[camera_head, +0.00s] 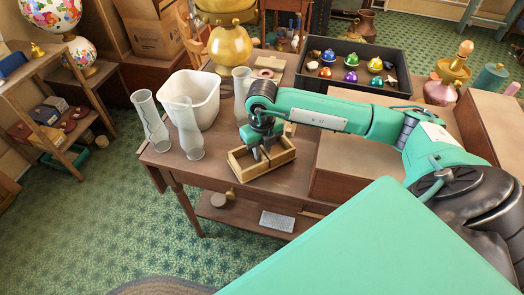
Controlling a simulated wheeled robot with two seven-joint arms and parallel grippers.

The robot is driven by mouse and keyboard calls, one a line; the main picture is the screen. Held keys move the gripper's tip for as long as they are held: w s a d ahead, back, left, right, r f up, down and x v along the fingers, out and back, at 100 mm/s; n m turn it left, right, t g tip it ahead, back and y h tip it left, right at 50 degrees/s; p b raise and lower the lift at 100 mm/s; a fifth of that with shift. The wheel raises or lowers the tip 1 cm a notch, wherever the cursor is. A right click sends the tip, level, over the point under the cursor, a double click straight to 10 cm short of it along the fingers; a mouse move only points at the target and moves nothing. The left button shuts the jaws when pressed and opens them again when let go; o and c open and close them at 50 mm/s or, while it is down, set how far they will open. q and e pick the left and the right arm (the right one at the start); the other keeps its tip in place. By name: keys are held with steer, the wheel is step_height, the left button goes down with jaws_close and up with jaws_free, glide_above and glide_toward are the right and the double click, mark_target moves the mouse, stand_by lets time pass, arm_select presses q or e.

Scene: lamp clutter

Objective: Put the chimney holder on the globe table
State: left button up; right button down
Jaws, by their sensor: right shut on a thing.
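A small open wooden box with a divider, which I take for the chimney holder (279,160), is at the front of the brown wooden table (215,165). My right gripper (261,153) points down and is shut on its middle divider. I cannot tell whether the box rests on the table or hangs just above it. Painted floral globes stand at the far left, one of them a lower globe (82,52), by a wooden shelf (35,65); which piece is the globe table is not clear. My left gripper is out of view.
Clear glass chimneys, including a left one (150,118) and a middle one (187,130), stand left of the box beside a white bin (205,88). A black tray (345,47) of coloured balls and a yellow globe (229,47) are behind. Green patterned floor (130,215) is open at left.

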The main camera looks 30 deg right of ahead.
steer(key=shift+f, duration=0.35)
steer(key=c, duration=1.3)
jaws_free()
steer(key=shift+f, duration=0.1)
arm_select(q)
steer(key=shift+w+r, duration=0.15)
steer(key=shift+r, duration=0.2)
